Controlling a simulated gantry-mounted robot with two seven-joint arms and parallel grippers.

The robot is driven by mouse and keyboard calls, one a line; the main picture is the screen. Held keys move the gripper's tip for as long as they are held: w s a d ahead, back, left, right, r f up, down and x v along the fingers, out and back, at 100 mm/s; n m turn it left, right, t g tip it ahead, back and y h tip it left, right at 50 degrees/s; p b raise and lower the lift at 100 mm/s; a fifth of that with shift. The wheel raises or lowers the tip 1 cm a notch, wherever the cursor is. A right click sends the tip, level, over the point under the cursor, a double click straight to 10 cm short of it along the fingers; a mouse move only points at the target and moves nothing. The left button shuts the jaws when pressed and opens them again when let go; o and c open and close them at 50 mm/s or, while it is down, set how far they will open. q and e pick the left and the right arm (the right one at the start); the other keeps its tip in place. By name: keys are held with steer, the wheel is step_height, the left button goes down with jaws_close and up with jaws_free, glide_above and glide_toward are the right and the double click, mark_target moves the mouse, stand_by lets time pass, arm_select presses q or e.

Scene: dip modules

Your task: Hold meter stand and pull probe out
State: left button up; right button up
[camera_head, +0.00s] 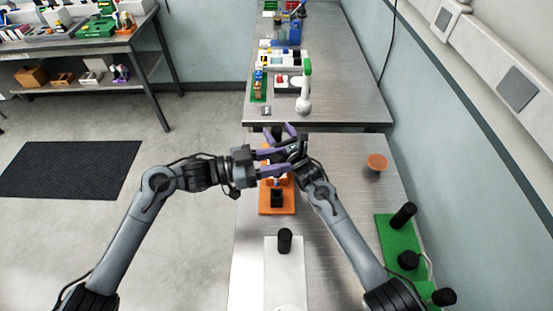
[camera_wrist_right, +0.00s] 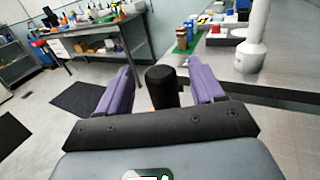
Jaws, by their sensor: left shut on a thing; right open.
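The meter stand (camera_head: 290,207) has an orange base on the metal bench, with a dark block on it; its upper part is largely hidden by my grippers. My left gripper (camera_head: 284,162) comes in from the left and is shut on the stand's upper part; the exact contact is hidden. My right gripper (camera_head: 284,136) is just beyond it, above the stand. In the right wrist view, the purple fingers of the right gripper (camera_wrist_right: 165,84) are open on either side of a black cylinder (camera_wrist_right: 162,92), which looks like the probe's handle. Gaps show beside it.
A white plate (camera_head: 284,281) with a black knob (camera_head: 285,240) lies nearer on the bench. A green plate (camera_head: 396,232) with black cylinders is at right. An orange round piece (camera_head: 377,162) sits at the bench's right side. A farther table (camera_head: 345,95) holds assorted items.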

steer(key=shift+r, duration=0.1)
arm_select(q)
steer(key=shift+r+p, duration=2.85)
steer(key=shift+p, duration=0.05)
arm_select(e)
steer(key=shift+r, duration=3.7)
arm_select(q)
steer(key=shift+r, duration=0.1)
steer(key=shift+r+p, duration=0.9)
steer(key=shift+p, duration=0.05)
step_height(320, 180, up, 3)
steer(key=p, duration=0.3)
steer(key=shift+r, duration=0.1)
steer(key=shift+r+p, duration=1.9)
steer(key=shift+p, duration=0.1)
arm_select(e)
steer(key=v, duration=0.9)
